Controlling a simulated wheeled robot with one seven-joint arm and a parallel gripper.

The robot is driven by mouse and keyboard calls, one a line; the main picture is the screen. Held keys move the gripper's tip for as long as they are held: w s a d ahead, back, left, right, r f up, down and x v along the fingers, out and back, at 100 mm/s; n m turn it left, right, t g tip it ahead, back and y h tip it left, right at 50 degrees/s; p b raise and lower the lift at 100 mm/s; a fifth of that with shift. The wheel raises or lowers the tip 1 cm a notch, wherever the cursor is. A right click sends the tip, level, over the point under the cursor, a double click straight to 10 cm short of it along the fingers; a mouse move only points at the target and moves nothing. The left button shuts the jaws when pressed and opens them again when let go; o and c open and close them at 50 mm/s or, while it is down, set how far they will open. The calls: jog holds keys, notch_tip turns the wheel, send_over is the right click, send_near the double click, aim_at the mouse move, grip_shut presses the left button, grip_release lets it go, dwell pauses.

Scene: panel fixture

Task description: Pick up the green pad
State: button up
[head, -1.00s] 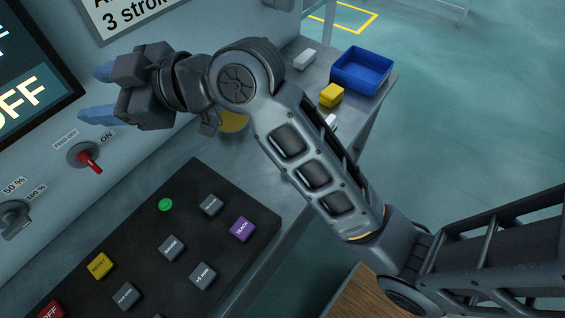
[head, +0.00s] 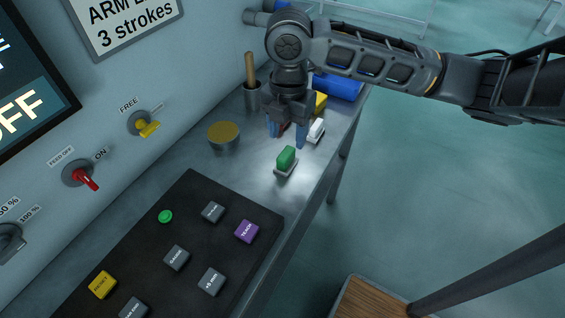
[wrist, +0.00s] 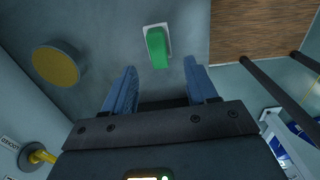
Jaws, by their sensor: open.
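The green pad (head: 286,156) sits on a pale base on the grey bench, near the bench's right edge. In the wrist view the green pad (wrist: 157,48) lies beyond the fingertips, roughly in line with the gap between them. My gripper (head: 287,138) points down just behind the pad in the head view, its blue fingers apart and empty. In the wrist view my gripper (wrist: 160,78) shows both fingers spread, with nothing between them.
A white block (head: 316,130) stands close right of my gripper, with a yellow block (head: 320,101) and a blue bin (head: 338,87) behind. A round yellow-topped tin (head: 223,135) and a cup with a wooden handle (head: 252,96) are left. The black button panel (head: 190,235) is in front.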

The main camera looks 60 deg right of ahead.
aim_at(286, 153)
notch_tip(286, 153, down, 8)
jog(key=shift+w+r+p, duration=0.1)
jog(key=shift+r+p, duration=0.1)
jog(key=shift+p, duration=0.35)
jog(key=c, duration=1.1)
